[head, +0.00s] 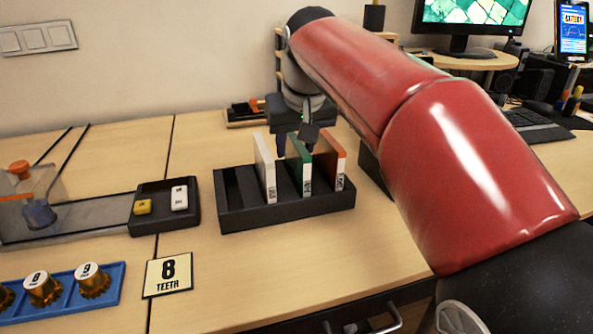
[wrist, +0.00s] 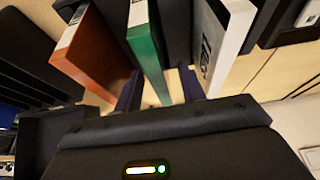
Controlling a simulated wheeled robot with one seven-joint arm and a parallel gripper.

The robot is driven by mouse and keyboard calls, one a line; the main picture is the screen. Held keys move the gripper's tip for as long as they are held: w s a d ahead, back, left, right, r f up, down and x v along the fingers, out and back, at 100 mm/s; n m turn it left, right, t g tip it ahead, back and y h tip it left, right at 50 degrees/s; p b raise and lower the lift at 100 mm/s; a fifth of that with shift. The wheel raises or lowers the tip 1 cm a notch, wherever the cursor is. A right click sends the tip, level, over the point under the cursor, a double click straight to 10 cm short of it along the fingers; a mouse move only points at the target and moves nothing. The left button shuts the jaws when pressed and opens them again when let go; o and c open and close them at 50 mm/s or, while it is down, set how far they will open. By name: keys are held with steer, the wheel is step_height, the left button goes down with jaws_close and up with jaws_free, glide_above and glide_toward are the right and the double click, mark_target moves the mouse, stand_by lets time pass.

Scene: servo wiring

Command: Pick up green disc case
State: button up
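The green disc case (head: 302,165) stands upright in a black slotted rack (head: 240,218), between a white case (head: 265,168) and an orange case (head: 333,160). My gripper (head: 296,146) points down at the back upper part of the green case. In the wrist view, the green case (wrist: 147,48) reaches between my two fingers (wrist: 160,90). One finger is on the orange case's side and the other on the white case's side. The fingers are apart, with a visible gap beside the green case. The lower part of the case is hidden in the rack.
The rack's left slots are empty. Left of it are a black tray (head: 137,222) with two small blocks, an "8 teeth" card (head: 168,275) and a blue holder (head: 65,305) with gears. A wooden tray (head: 243,123) lies behind. The table front is clear.

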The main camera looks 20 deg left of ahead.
steer(key=shift+f, duration=0.45)
stand_by(0.6)
steer(key=shift+c, duration=0.3)
jaws_close()
